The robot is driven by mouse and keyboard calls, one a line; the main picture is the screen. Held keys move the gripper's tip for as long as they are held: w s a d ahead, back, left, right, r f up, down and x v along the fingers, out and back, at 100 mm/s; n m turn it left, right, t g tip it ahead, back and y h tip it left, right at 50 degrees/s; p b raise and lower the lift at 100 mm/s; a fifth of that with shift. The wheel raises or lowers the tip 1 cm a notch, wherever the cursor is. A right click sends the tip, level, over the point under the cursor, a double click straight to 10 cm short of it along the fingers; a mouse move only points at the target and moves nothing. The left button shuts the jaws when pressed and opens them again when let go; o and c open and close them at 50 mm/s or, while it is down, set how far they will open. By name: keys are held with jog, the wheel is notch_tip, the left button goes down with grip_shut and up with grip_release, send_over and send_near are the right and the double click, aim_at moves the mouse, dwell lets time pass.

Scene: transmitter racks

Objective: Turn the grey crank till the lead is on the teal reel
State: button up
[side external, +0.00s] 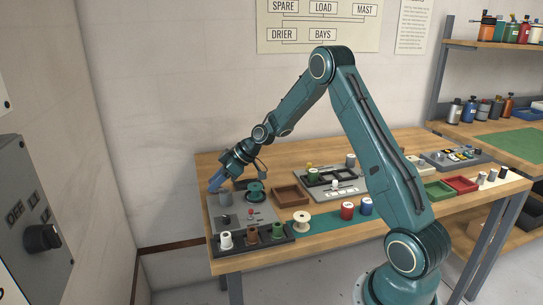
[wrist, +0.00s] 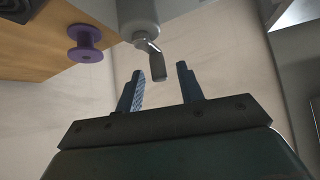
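The grey crank (wrist: 157,66) hangs from a pale grey cylinder (wrist: 139,14) in the wrist view. Its handle points towards the gap between my fingers, just beyond their tips. My gripper (wrist: 160,78) is open, with nothing between its fingers. In the side external view my gripper (side external: 216,182) is at the back left of the bench, above the grey panel (side external: 263,214). The teal reel (side external: 256,191) stands on that panel, right of my gripper. I cannot make out the lead in either view.
A purple reel (wrist: 85,43) shows at upper left in the wrist view. A dark tray (side external: 240,248) with several spools lies in front of the panel. A wooden box (side external: 291,196) and a cream spool (side external: 301,220) are to the right.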

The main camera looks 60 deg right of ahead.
jog(key=shift+w+a+f, duration=0.1)
jog(key=shift+w+f, duration=0.15)
jog(key=shift+f, duration=0.05)
grip_shut()
